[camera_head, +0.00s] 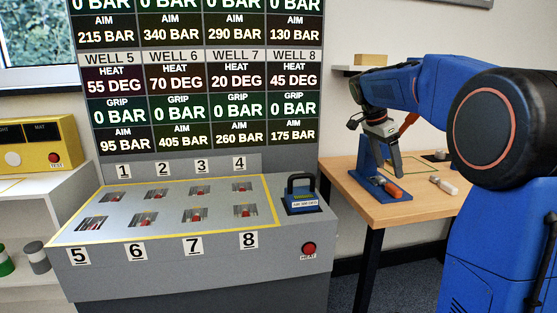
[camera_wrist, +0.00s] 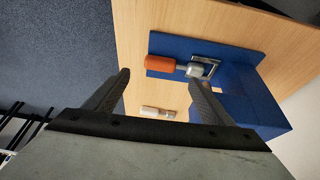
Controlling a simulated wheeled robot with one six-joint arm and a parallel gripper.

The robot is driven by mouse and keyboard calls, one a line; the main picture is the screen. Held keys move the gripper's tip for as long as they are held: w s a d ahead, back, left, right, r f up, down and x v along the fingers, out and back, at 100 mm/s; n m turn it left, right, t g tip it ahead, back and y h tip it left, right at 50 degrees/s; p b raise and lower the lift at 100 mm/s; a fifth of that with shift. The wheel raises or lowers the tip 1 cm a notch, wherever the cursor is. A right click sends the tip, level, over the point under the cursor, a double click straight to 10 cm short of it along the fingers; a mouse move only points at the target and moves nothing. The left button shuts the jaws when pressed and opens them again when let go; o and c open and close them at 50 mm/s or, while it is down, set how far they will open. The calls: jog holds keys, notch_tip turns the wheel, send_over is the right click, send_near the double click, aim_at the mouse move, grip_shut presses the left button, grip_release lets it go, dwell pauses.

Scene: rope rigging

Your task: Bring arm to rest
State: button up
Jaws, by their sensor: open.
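My arm, blue with a black joint, reaches in from the right in the head view. My gripper (camera_head: 393,160) points down over the wooden table (camera_head: 417,205), in front of a blue stand (camera_head: 368,152). In the wrist view my gripper (camera_wrist: 159,78) has its two fingers spread wide, with nothing held between them. Beyond the fingertips an orange-handled piece with a grey metal end (camera_wrist: 160,63) lies on the blue stand (camera_wrist: 240,70). It also shows in the head view (camera_head: 393,190). The gap between it and the fingers is hard to judge.
A pale cylinder (camera_wrist: 157,112) lies on the table. A grey console (camera_head: 190,260) with numbered wells stands left of the table, carrying a blue handled block (camera_head: 303,198) and a red button (camera_head: 309,248). A yellow box (camera_head: 38,145) sits far left.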

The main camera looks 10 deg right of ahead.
jog(key=s+a+f+n+t+y, duration=0.15)
jog(key=s+a+n, duration=0.3)
jog(key=s, duration=0.45)
jog(key=s+a+f+n+t+y, duration=0.1)
jog(key=s+a+f+n, duration=0.25)
jog(key=s+a, duration=0.45)
jog(key=s+a+f+n+t+y, duration=0.1)
jog(key=s+f+n, duration=0.3)
jog(key=s, duration=0.5)
jog(key=s+a+f+n+t+y, duration=0.1)
jog(key=s+a+f+n, duration=0.3)
jog(key=s+f, duration=0.4)
jog(key=shift+s+a+n, duration=0.2)
jog(key=shift+s+n, duration=0.5)
jog(key=shift+s, duration=0.15)
jog(key=shift+f, duration=0.1)
jog(key=c, duration=0.3)
